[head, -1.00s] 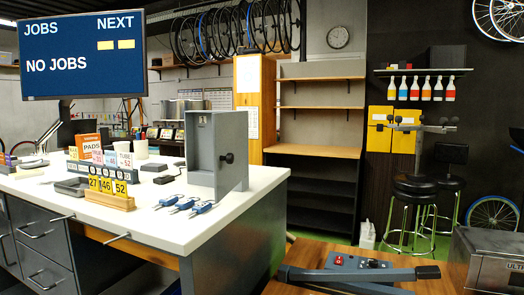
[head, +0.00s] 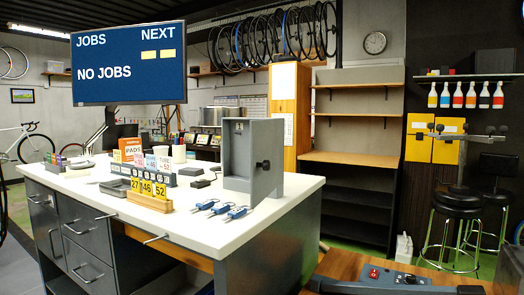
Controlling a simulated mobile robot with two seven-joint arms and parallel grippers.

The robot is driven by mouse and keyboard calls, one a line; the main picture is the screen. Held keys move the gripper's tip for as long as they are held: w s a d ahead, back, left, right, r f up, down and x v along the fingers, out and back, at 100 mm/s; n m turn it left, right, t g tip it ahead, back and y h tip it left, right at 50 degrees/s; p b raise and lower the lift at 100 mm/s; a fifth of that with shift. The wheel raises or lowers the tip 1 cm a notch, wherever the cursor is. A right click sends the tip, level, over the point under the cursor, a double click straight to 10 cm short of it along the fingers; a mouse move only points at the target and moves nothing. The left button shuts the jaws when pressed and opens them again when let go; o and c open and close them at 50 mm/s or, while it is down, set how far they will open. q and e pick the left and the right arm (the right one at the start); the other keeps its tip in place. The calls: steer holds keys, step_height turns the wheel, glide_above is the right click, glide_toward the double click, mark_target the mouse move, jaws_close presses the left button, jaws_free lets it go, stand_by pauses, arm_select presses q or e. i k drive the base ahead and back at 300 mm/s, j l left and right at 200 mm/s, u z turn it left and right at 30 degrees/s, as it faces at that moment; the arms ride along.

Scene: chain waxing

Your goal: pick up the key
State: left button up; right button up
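Three small blue-handled items with metal ends lie side by side near the front edge of the white counter (head: 240,228): a left one (head: 205,204), a middle one (head: 220,209) and a right one (head: 236,213). They look like keys or small tools; I cannot tell which at this size. A grey upright box (head: 265,150) with a dark knob on its side stands just behind them. Neither of my grippers is in view.
A wooden holder (head: 150,203) with yellow number cards stands left of the blue items. Drawers (head: 85,240) fill the counter's left front. A wooden surface with a grey device (head: 385,278) is at the lower right. Stools (head: 450,225) stand at the right.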

mark_target(204, 204)
steer(key=i+j+z, duration=0.15)
steer(key=j, duration=0.2)
steer(key=i+j+z, duration=0.35)
steer(key=j, duration=0.4)
steer(key=i+j+z, duration=0.15)
steer(key=j, duration=0.25)
steer(key=i+j+z, duration=0.2)
steer(key=j, duration=0.2)
steer(key=j+z, duration=0.15)
steer(key=j, duration=0.25)
